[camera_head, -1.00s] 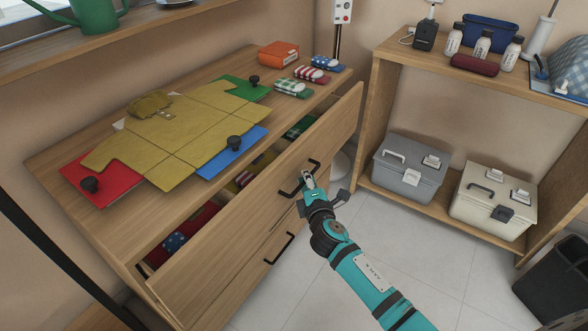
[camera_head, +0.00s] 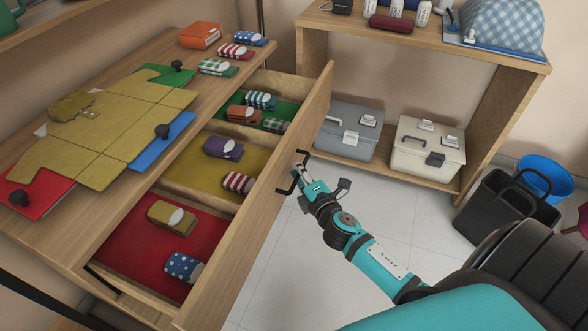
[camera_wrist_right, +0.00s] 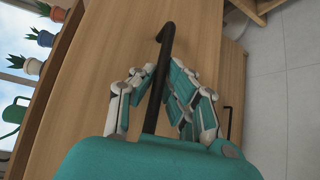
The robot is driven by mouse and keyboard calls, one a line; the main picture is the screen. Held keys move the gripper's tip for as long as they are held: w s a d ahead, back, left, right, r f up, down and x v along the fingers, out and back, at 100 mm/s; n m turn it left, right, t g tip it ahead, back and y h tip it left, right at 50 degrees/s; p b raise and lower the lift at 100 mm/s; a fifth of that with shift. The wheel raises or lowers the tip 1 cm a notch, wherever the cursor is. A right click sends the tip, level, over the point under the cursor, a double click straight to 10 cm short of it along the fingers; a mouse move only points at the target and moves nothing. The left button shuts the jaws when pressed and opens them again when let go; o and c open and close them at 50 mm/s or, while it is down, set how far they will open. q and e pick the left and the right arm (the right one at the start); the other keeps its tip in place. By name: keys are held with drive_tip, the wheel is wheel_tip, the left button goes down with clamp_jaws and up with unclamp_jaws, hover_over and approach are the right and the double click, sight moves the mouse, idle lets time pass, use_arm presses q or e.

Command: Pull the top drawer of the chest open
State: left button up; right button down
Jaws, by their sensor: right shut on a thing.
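The chest (camera_head: 122,72) stands at the left in the head view. Its top drawer (camera_head: 270,185) is pulled well out, showing red, yellow and green compartments with several rolled socks inside. My right gripper (camera_head: 305,180) is at the drawer front, shut on its black bar handle (camera_head: 285,190). In the right wrist view the fingers (camera_wrist_right: 160,95) close around the black handle (camera_wrist_right: 163,50) from both sides. My left gripper is not in view.
A yellow folding board (camera_head: 110,125) with red, blue and green panels lies on the chest top beside several rolled socks and an orange box (camera_head: 200,36). A shelf (camera_head: 440,49) with two toolboxes stands behind. A black bin (camera_head: 495,210) and blue bucket (camera_head: 546,175) are at right.

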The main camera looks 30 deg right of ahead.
drive_tip(key=shift+r, duration=0.15)
drive_tip(key=c, duration=1.4)
unclamp_jaws()
drive_tip(key=s, duration=0.4)
drive_tip(key=s+a+r, duration=0.1)
drive_tip(key=s, duration=0.6)
drive_tip(key=shift+s+a+r, duration=0.25)
drive_tip(key=shift+s+a, duration=0.05)
drive_tip(key=shift+s, duration=0.1)
